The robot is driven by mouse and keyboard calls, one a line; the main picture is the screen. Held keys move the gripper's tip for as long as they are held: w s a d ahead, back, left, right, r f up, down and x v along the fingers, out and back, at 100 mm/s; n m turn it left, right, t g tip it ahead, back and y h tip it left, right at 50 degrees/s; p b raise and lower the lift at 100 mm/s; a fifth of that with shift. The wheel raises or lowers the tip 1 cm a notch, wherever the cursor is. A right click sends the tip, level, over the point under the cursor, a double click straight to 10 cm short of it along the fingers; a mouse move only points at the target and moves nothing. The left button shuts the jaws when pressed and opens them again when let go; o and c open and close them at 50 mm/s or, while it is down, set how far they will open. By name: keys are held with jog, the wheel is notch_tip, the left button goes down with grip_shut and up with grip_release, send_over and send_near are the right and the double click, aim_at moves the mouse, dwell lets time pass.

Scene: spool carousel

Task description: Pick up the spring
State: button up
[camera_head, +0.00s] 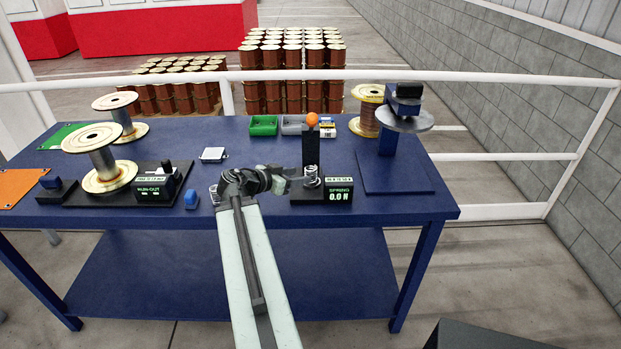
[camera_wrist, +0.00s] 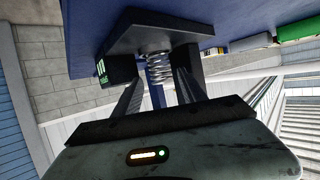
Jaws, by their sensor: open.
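The spring (camera_head: 312,177) is a small silver coil standing upright on the black base of the spring tester at the table's front. In the wrist view the spring (camera_wrist: 157,68) shows between my two fingers, toward their tips. My gripper (camera_head: 288,178) is open and lies just left of the spring, pointing at it. The fingers frame the spring in the wrist view (camera_wrist: 160,85) without closing on it. I cannot tell whether either finger touches it. The tester's display (camera_head: 340,190) reads "SPRING 0.0 N".
The tester's black post (camera_head: 311,148) with an orange knob (camera_head: 312,119) rises right behind the spring. A run-out gauge with a spool (camera_head: 95,158) stands left. A green bin (camera_head: 263,125) and a copper spool (camera_head: 367,110) are at the back.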

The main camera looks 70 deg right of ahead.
aim_at(306, 174)
jog(key=shift+b+x, duration=0.3)
jog(key=shift+x, duration=0.65)
jog(key=b+x, duration=0.1)
jog(key=x, duration=0.4)
jog(key=shift+d+r, duration=0.15)
grip_shut()
